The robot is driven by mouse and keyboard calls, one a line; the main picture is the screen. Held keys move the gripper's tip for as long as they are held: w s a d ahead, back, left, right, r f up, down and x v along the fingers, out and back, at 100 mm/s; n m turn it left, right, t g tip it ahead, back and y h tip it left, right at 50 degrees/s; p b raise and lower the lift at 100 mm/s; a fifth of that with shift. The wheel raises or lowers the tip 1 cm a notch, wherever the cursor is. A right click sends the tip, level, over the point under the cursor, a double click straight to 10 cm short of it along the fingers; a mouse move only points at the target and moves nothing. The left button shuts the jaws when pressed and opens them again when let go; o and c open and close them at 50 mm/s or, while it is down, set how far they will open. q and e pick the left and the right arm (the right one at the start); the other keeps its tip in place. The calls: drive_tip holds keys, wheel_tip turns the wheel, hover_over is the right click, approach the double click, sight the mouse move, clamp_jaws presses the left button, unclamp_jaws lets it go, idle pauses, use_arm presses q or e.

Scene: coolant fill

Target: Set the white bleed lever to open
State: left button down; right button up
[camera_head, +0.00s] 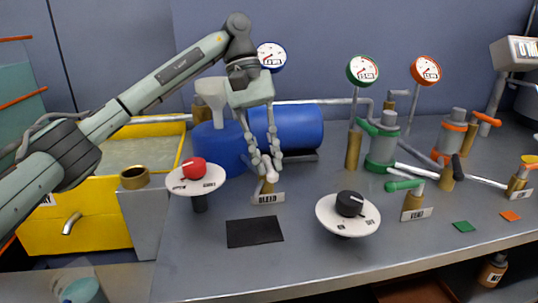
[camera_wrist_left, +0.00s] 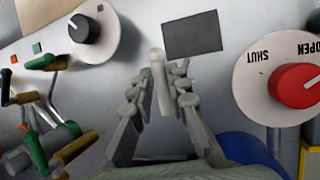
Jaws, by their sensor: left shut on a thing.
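My left gripper (camera_head: 271,166) reaches down from above, with its fingers on either side of the white bleed lever (camera_head: 270,170), shut on it. The lever sits on a small brass valve (camera_head: 267,187) behind a plate marked BLEED (camera_head: 268,198). In the left wrist view the white lever (camera_wrist_left: 160,82) lies between the two grey fingers (camera_wrist_left: 163,90). The fingers partly hide the lever in the head view, and I cannot read its exact setting. My right gripper is not in view.
A red knob (camera_head: 194,168) on a white dial is left of the lever; a black knob (camera_head: 350,203) is to the right. A black square (camera_head: 254,232) marks clear bench in front.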

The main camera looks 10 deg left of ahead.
use_arm(q)
drive_tip(key=shift+r, duration=0.1)
idle(0.4)
drive_tip(key=c, duration=1.5)
unclamp_jaws()
drive_tip(key=shift+o, duration=0.2)
drive_tip(key=v, duration=1.2)
drive_tip(key=shift+w, duration=0.1)
